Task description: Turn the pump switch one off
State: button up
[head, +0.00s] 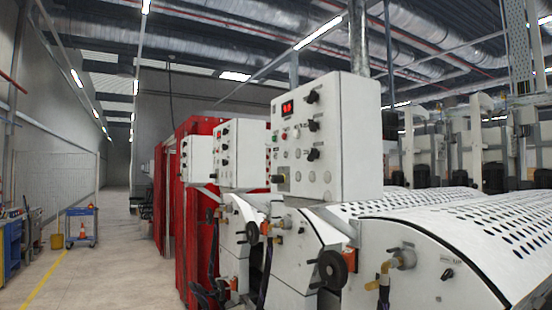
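A white control box (355,140) stands on the nearest roller coater. Its front has a red digital display (287,108), small buttons and several black rotary knobs, among them an upper knob (312,97), a middle knob (313,125) and a lower knob (313,154). A dark switch (279,178) sits at the panel's lower left. Another small black switch (447,274) is on the white end cover at the lower right. The labels are too small to read, so I cannot tell which is pump switch one or how it is set. My gripper is not in view.
A second control box (242,153) and red panels (195,150) stand further back. A black handwheel (333,268) and a yellow valve fitting (385,270) stick out in front. A blue cart (80,226) stands left; the aisle floor (120,245) is clear.

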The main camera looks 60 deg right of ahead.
aim_at(313, 154)
jog(key=z, duration=0.6)
jog(key=i, duration=1.4)
jog(key=z, duration=0.85)
